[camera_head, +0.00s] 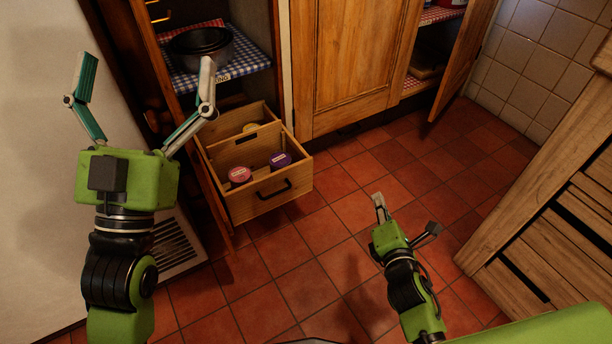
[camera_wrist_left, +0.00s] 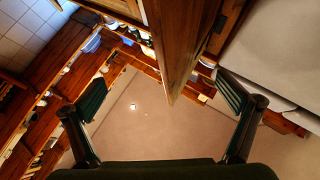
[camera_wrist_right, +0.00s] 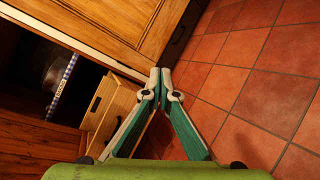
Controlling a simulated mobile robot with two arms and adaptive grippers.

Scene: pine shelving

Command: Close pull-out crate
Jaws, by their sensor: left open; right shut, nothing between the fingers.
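The pull-out crate (camera_head: 242,205) is a light wooden box with a dark handle (camera_head: 273,189) on its front. It sticks out of the lower part of the cabinet in the head view. It holds a pink-lidded tub (camera_head: 239,176), a purple-lidded tub (camera_head: 280,161) and something yellow further back. In the right wrist view the crate (camera_wrist_right: 122,101) is partly hidden behind my fingers. My left gripper (camera_head: 146,68) is open and empty, raised left of the crate. My right gripper (camera_head: 379,200) is shut and empty, right of the crate and apart from it; its fingertips meet in the right wrist view (camera_wrist_right: 160,77).
A dark pot (camera_head: 201,46) stands on a checkered shelf above the crate. A cabinet door (camera_head: 212,190) stands open along the crate's left side. Another open door (camera_head: 462,60) is at the right. Wooden slatted furniture (camera_head: 555,225) bounds the right. Tiled floor (camera_head: 335,215) before the crate is clear.

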